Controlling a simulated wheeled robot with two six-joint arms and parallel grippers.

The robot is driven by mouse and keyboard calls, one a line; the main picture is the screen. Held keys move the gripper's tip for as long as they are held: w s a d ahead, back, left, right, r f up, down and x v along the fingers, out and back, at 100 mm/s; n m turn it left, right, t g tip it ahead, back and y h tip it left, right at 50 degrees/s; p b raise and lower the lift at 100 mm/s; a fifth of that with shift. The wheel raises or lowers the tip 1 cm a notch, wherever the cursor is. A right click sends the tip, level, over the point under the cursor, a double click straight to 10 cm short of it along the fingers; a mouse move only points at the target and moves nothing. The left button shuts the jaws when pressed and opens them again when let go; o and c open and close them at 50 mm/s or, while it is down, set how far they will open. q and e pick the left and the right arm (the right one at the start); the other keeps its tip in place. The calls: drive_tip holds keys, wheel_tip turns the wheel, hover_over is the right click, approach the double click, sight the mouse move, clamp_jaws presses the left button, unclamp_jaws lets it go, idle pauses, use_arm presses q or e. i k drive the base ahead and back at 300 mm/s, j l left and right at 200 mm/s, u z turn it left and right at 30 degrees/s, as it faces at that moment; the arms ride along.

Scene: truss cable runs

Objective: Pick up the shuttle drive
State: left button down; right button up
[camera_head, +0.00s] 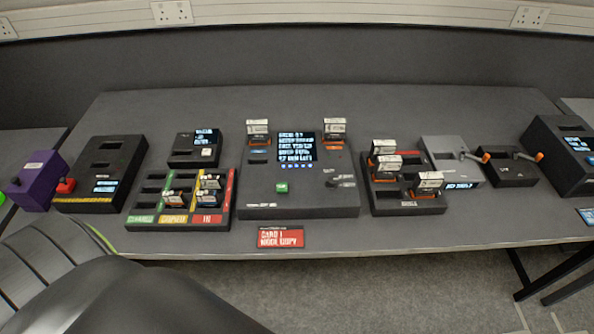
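I cannot tell which item is the shuttle drive, as the small labels are not readable. White-labelled drives stand upright in the central console's left slot (258,130) and right slot (335,128). Several more stand in the right rack, one of them at its front right (430,182). Small drives with orange or blue parts sit in the left sorting tray, one of them at its upper right (210,182). A purple box (38,182) stands at the far left, beside a small red piece (65,186). Neither gripper is in view.
The central console (300,211) has a lit screen. A red card (281,237) lies at the table's front edge. Black units (115,150) stand left; grey and black units with orange-tipped levers (486,157) stand right. The table's back strip (390,105) is clear.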

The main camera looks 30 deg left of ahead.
sight(258, 131)
drive_tip(key=u, duration=1.25)
drive_tip(key=j, duration=0.2)
drive_tip(key=i+j, duration=0.15)
drive_tip(key=j+z, duration=0.05)
drive_tip(key=j, duration=0.05)
